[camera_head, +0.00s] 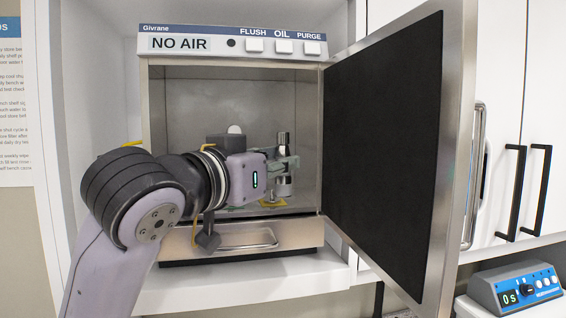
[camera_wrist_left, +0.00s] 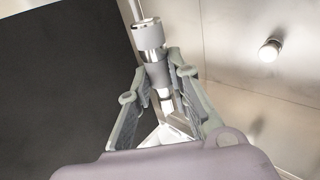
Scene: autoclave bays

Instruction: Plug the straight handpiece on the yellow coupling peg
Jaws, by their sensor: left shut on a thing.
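The straight handpiece (camera_head: 283,187) is a silver and grey cylinder, held upright inside the open autoclave-like bay. My left gripper (camera_head: 284,164) reaches in from the left and is shut around its middle. In the left wrist view, the handpiece (camera_wrist_left: 147,35) stands between the two green-grey fingers of the gripper (camera_wrist_left: 159,72). A yellow patch (camera_head: 267,204) lies on the bay floor below the handpiece, with a small metal peg (camera_head: 272,197) on it. The handpiece's lower end is above and slightly right of this peg; whether they touch is unclear. My right gripper is not in view.
The bay's door (camera_head: 385,150) stands open at the right. The panel (camera_head: 235,43) above reads NO AIR. A dark block with a white round top (camera_head: 234,130) is behind my gripper. A drawer handle (camera_head: 248,238) is below. A blue timer box (camera_head: 515,290) sits lower right.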

